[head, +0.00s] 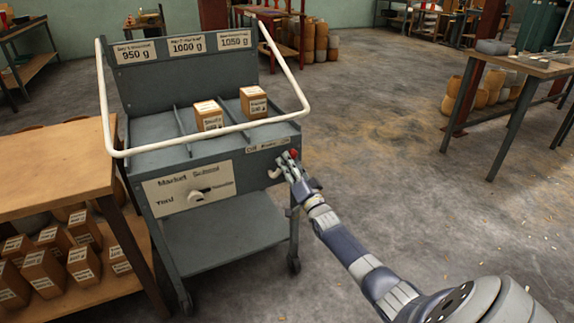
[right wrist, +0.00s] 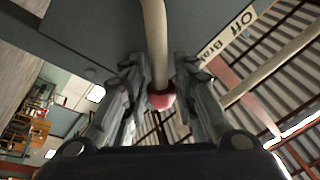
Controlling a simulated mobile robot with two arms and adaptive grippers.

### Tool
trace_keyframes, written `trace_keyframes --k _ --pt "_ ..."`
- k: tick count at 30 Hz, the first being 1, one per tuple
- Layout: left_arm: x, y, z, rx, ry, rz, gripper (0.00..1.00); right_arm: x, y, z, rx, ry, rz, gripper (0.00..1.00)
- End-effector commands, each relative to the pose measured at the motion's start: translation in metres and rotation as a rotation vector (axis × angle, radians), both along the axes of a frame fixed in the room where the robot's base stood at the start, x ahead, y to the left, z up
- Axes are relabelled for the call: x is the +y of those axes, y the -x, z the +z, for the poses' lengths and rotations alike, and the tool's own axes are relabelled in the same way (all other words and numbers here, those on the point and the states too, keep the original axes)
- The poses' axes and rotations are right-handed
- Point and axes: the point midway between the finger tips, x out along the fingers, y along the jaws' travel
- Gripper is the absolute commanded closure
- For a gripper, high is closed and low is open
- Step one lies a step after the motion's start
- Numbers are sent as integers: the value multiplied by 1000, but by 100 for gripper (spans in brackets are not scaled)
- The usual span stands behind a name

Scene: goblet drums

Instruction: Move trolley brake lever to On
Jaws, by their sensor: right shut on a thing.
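The grey trolley (head: 225,165) stands in the middle of the head view. Its brake label (head: 266,145) is on the upper right of the front; the right wrist view shows its "Off" end (right wrist: 228,38). The brake lever is a pale rod (right wrist: 155,40) with a red knob (right wrist: 161,99); the knob (head: 293,153) also shows at the trolley's front right corner. My right gripper (head: 287,164) is shut on the lever, with a finger on each side near the knob. The label's "On" end is too small to read clearly. My left gripper is out of view.
Two brown boxes (head: 208,117) (head: 253,102) sit on the trolley's top, inside a white rail (head: 288,75). A wooden table (head: 55,165) with boxes below stands close at left. A workbench (head: 520,65) stands at right. The floor between is clear.

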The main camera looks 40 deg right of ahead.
Motion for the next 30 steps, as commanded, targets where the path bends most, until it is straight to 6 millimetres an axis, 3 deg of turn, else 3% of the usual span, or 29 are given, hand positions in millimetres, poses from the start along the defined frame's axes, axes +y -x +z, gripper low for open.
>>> trace_keyframes --k 19,20,22,30 --pt "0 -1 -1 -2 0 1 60 -3 1 -4 -11 -55 -1 100" --pt "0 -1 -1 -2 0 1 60 -3 1 -4 -11 -55 -1 71" --pt "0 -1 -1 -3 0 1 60 -3 1 -4 -10 -54 -1 56" --pt "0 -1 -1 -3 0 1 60 -2 1 -3 -11 -52 0 53"
